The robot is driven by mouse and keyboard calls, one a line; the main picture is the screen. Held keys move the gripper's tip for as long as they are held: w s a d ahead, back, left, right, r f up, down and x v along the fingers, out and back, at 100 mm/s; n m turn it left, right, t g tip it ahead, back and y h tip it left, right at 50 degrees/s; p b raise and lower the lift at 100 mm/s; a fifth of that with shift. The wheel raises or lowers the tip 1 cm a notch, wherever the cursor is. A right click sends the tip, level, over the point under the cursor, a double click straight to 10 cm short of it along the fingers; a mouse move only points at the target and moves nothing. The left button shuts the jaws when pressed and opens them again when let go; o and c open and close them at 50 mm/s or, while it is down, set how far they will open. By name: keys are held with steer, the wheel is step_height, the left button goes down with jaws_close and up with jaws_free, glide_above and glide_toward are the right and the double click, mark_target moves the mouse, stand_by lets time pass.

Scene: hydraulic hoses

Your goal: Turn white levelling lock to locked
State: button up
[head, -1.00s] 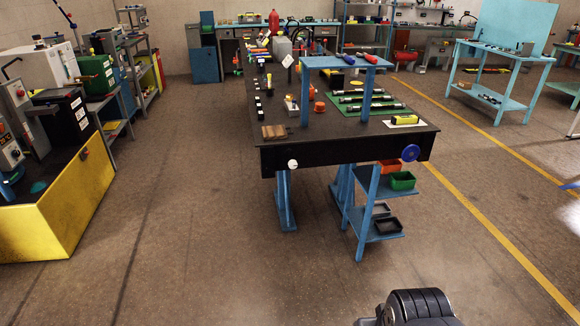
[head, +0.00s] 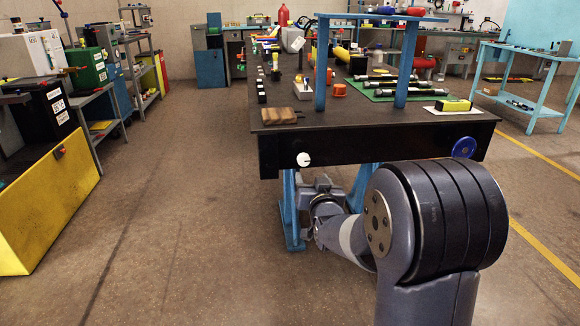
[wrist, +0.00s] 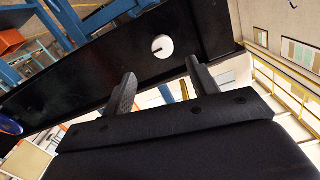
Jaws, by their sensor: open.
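The white levelling lock (head: 303,159) is a round white knob on the black front face of the workbench, toward its left end. In the wrist view the white knob (wrist: 162,46) shows a dark slot or pointer line running from its middle to the left edge. My gripper (wrist: 160,85) is open, with its two black fingers apart and nothing between them. The knob lies beyond the fingertips, between them in the picture, and apart from them. In the head view my arm reaches toward the bench front, and the fingers cannot be made out.
A blue handwheel (head: 464,147) sits on the bench front at the right. The benchtop (head: 330,118) holds a brown wooden block (head: 279,117), a blue riser shelf and several parts. A yellow-sided bench (head: 50,210) stands at the left. The floor between them is clear.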

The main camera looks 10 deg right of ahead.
mark_target(304, 162)
steer(key=shift+t, duration=0.3)
steer(key=w, duration=0.6)
steer(key=w+b, duration=0.1)
steer(key=w, duration=0.5)
steer(key=shift+w+a+f+b, duration=0.15)
steer(key=shift+w+a+b, duration=0.05)
steer(key=shift+b, duration=0.1)
steer(key=shift+c, duration=0.6)
steer(key=c, duration=0.9)
